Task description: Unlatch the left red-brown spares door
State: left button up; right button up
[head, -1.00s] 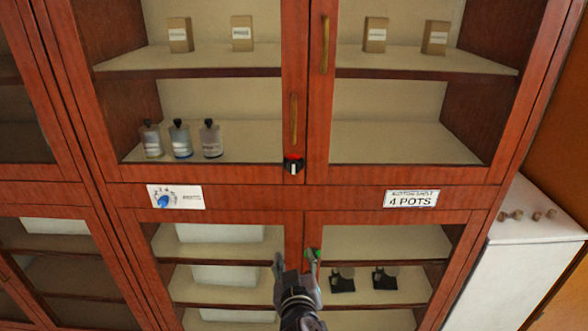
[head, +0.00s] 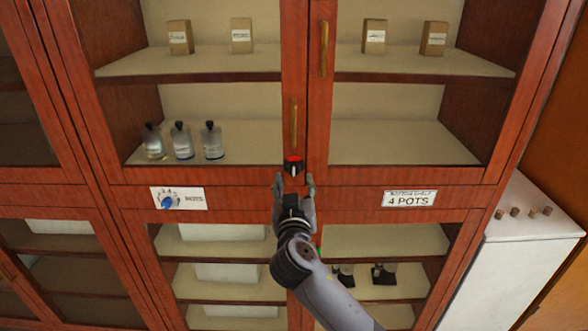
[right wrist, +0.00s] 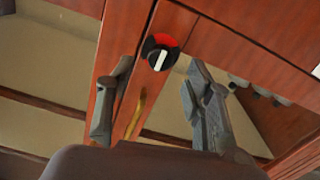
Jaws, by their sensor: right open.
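The left red-brown door (head: 210,174) is closed, with a glass-like opening and a vertical brass handle (head: 294,124) near its right edge. Below that handle is a round latch knob (head: 293,165), black and red with a white pointer that stands about upright. The knob also shows in the right wrist view (right wrist: 160,52), where its pointer is slightly tilted. My right gripper (head: 294,184) is open and empty just below the knob, its fingers apart to either side. In the right wrist view the knob appears beyond the open fingertips (right wrist: 155,78). My left gripper is not in view.
The right door (head: 318,140) has its own brass handle (head: 324,48). Bottles (head: 182,142) and small boxes (head: 241,36) stand on the shelves inside. A white cabinet (head: 515,255) stands at right.

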aim_at(294, 172)
jog(key=shift+w+p, duration=0.3)
jog(key=shift+w, duration=2.1)
grip_shut()
